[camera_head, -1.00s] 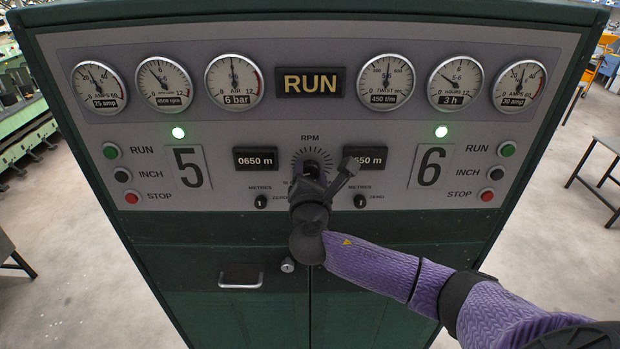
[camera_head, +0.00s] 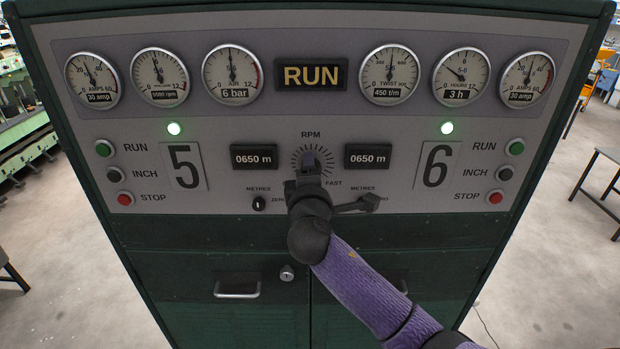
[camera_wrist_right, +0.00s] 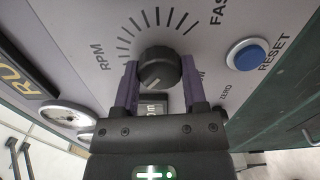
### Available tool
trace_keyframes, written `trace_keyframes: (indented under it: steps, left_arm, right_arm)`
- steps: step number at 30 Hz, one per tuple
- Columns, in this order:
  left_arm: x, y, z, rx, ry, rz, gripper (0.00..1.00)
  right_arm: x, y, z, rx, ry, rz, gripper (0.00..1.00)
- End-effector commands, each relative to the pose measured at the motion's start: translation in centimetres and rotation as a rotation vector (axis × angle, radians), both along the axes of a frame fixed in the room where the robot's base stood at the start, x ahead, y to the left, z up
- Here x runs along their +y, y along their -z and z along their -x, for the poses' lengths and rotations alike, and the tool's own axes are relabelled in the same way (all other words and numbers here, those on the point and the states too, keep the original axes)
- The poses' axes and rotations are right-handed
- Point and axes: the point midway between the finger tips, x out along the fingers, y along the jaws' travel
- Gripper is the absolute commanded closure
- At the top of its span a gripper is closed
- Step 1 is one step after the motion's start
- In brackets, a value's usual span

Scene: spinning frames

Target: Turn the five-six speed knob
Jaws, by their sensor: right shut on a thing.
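The speed knob (camera_head: 310,157), round and black, sits below the RPM label at the middle of the grey panel. A dial of tick marks surrounds it. My right gripper (camera_head: 308,178) reaches it from below and hides most of it in the head view. In the right wrist view the knob (camera_wrist_right: 158,68) shows between the two purple fingers of my right gripper (camera_wrist_right: 161,76), which is shut on it. A pale pointer line on the knob is visible there. My left gripper is not in view.
The panel has several round gauges (camera_head: 459,77), a RUN sign (camera_head: 310,75) and two metre displays (camera_head: 254,158). A small knob (camera_head: 259,203) is low on the left. A blue RESET button (camera_wrist_right: 246,54) shows in the right wrist view. A cabinet handle (camera_head: 237,291) is below.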

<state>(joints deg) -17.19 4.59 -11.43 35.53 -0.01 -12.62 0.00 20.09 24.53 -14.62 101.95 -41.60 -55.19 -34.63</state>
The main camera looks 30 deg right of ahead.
Motion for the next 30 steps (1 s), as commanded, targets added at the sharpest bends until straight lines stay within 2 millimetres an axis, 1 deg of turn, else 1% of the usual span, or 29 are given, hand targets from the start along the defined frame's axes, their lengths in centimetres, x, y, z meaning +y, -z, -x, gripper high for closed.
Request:
trace_keyframes:
  steps: [1,12,30]
  left_arm:
    - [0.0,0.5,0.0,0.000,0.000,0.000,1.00]
    - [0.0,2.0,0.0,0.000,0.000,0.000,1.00]
    - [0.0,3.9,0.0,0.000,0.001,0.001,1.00]
  right_arm:
    - [0.1,0.3,0.0,-0.021,0.000,-0.039,1.00]
    - [0.0,0.2,0.0,-0.203,0.000,-0.337,1.00]
    - [0.0,0.1,0.0,-0.500,0.002,-0.824,1.00]
